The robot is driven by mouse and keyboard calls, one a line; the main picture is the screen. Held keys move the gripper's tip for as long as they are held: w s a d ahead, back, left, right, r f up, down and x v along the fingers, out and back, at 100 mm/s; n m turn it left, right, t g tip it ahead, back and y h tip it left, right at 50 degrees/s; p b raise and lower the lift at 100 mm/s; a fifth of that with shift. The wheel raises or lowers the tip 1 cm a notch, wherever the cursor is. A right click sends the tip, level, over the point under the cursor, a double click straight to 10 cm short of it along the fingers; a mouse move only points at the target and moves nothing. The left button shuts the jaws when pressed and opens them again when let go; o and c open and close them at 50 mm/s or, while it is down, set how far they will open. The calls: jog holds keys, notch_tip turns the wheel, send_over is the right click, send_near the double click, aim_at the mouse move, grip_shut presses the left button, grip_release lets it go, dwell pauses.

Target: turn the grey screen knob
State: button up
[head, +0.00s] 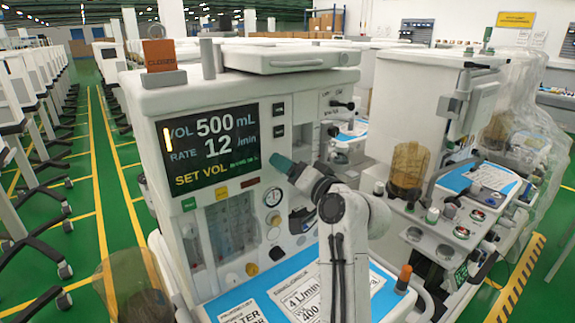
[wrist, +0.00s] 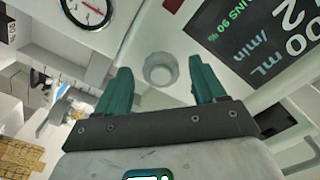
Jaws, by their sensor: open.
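The grey screen knob (wrist: 160,69) is a short round knob on the white cart face, beside the dark screen (wrist: 258,40) in the wrist view. My gripper (wrist: 160,78) is open, with one green finger on each side of the knob and a gap between. Its fingers seem apart from the knob; the exact depth is hard to tell. In the head view my gripper (head: 281,164) is at the lower right of the screen (head: 213,145), which reads VOL 500 mL, RATE 12 /min and SET VOL. The knob is hidden there behind my gripper.
A blue-edged work surface (head: 376,283) with printed cards and an orange-capped bottle (head: 403,277) lies beneath my arm. A second cart (head: 420,95) stands to the right. A green aisle runs left.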

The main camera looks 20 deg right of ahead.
jog(key=shift+w+a, duration=0.2)
jog(key=shift+w, duration=0.3)
jog(key=c, duration=1.1)
jog(key=shift+o, duration=0.2)
jog(key=shift+f, duration=0.1)
jog(key=shift+d+n+b, duration=0.1)
jog(key=shift+n+b, duration=3.65)
jog(key=shift+n, duration=2.05)
